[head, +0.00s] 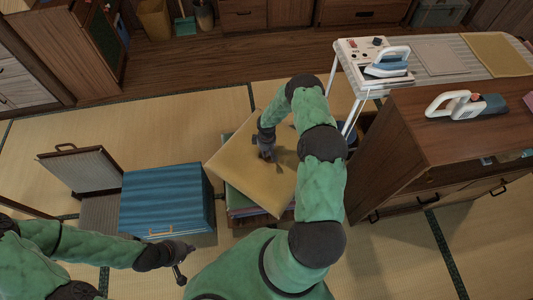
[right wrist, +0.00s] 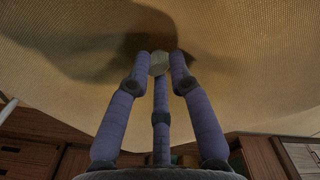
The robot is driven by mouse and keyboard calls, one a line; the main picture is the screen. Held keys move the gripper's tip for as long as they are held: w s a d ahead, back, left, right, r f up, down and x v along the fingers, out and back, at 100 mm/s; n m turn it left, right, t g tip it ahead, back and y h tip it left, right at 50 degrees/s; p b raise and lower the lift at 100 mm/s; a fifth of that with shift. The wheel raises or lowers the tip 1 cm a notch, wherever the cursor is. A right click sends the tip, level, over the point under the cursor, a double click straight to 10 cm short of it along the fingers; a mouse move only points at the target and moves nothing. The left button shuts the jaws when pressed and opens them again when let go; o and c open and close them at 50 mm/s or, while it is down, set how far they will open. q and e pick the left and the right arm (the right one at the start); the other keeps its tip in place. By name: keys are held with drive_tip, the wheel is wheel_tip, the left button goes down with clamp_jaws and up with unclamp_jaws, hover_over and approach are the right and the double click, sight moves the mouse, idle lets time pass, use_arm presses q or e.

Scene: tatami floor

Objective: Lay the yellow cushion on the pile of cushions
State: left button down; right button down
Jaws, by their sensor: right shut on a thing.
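The yellow cushion (head: 238,168) is over the pile of cushions (head: 238,205), turned at an angle to it. Green and purplish edges of the pile show below it; the rest is hidden. I cannot tell whether the cushion touches the pile. My right gripper (head: 267,154) is shut on the cushion at its upper middle. In the right wrist view, its fingers (right wrist: 160,62) close around a pale round spot on the yellow cloth. My left gripper (head: 180,262) is low and left of the pile, away from the cushions; its fingers are too small to read.
A blue ribbed box (head: 168,202) stands left of the pile, beside an open slatted lid or frame (head: 82,171). A wooden cabinet (head: 440,135) with an iron (head: 465,104) on top stands close on the right. Behind it is an ironing board (head: 437,56). The tatami behind the pile is clear.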

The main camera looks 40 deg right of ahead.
drive_tip(key=shift+w+d, duration=0.1)
drive_tip(key=shift+w, duration=0.05)
drive_tip(key=shift+f, duration=0.3)
drive_tip(key=c, duration=1.1)
unclamp_jaws()
drive_tip(key=shift+r, duration=0.15)
